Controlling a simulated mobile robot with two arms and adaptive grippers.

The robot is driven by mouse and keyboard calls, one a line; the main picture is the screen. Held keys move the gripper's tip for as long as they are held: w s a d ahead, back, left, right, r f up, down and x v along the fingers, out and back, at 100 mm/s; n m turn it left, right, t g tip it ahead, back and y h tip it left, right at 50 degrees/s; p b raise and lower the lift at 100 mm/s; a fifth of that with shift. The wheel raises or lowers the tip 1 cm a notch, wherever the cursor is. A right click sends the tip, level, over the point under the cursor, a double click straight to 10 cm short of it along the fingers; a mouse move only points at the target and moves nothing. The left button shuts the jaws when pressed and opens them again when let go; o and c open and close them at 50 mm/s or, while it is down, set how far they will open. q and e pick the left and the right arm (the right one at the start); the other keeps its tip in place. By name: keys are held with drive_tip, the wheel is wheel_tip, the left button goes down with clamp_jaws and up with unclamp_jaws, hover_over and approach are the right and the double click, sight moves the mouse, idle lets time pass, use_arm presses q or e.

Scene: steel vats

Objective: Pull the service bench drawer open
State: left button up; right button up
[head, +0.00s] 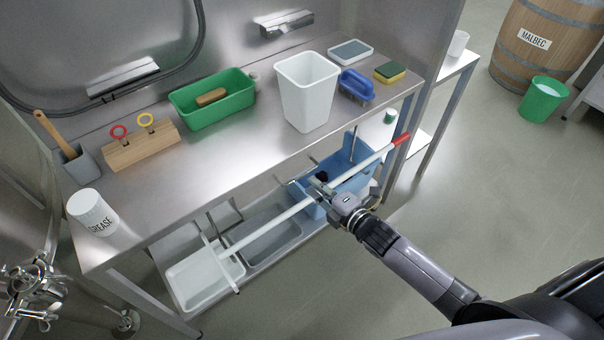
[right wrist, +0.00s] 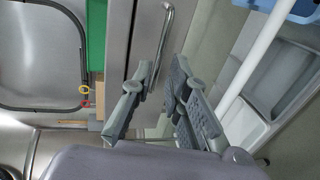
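The steel service bench (head: 225,145) runs across the head view. Its drawer front (right wrist: 120,40) shows in the right wrist view as a flat steel panel with a bar handle (right wrist: 165,40). In the head view the bench top hides most of the drawer front. My right gripper (head: 320,186) is below the bench's front edge. In the right wrist view the same gripper (right wrist: 162,76) has its fingers apart with nothing between them, and the handle lies just beyond the fingertips. I cannot tell whether they touch. My left gripper is not in view.
A white pole (head: 270,222) with a red end slants across the bench's front, passing near my right gripper. Grey tubs (head: 262,252) and a blue crate (head: 362,155) are below. A white bin (head: 306,95) and green tub (head: 235,105) stand on top.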

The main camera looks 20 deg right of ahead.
sight(302, 174)
drive_tip(key=x, duration=0.6)
drive_tip(key=shift+w+a, duration=0.15)
drive_tip(key=shift+w, duration=0.2)
drive_tip(key=shift+c, duration=0.5)
clamp_jaws()
